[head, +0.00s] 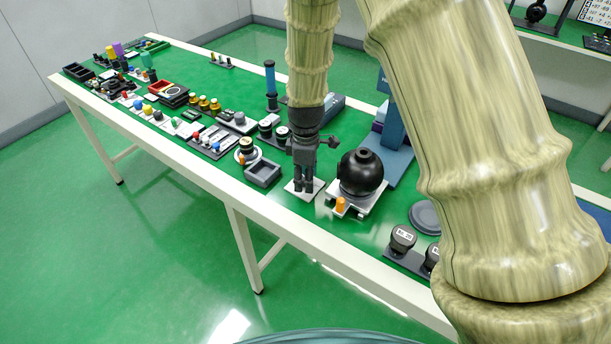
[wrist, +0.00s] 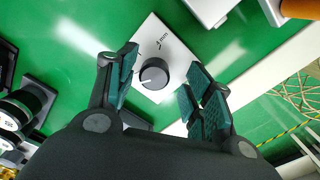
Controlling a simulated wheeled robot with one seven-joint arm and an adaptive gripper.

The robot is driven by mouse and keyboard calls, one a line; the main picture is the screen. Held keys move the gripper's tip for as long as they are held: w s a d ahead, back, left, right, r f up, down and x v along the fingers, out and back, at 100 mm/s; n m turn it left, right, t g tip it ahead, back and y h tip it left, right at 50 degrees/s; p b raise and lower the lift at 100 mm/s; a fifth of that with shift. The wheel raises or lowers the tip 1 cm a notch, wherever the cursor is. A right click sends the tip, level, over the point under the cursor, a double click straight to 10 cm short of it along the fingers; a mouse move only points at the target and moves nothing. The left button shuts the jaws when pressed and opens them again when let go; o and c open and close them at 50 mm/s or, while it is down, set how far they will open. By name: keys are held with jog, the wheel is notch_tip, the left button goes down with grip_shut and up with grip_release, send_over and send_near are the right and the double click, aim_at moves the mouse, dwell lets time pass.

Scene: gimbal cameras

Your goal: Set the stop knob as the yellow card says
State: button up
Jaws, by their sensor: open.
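My gripper (head: 303,183) points down over a white square plate (head: 291,187) near the front edge of the long table. In the wrist view my gripper (wrist: 162,85) is open, with its two fingers on either side of a round dark knob (wrist: 155,73). The knob has a white pointer line toward the lower left and sits on the white plate (wrist: 168,32), which carries a small printed mark with "mm". The fingers look apart from the knob. In the head view my gripper hides the knob. I cannot pick out a yellow card in either view.
A black sphere (head: 361,172) on a white base with an orange knob (head: 340,205) stands just right of my gripper. A grey tray (head: 263,173) lies to the left. Several knobs and fixtures crowd the table's left part. Dark labelled knobs (head: 402,238) stand at the right.

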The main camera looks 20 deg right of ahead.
jog(key=shift+w+f, duration=0.5)
jog(key=shift+w, duration=0.05)
jog(key=shift+s+r, duration=0.2)
jog(key=shift+s, duration=0.05)
jog(key=c, duration=1)
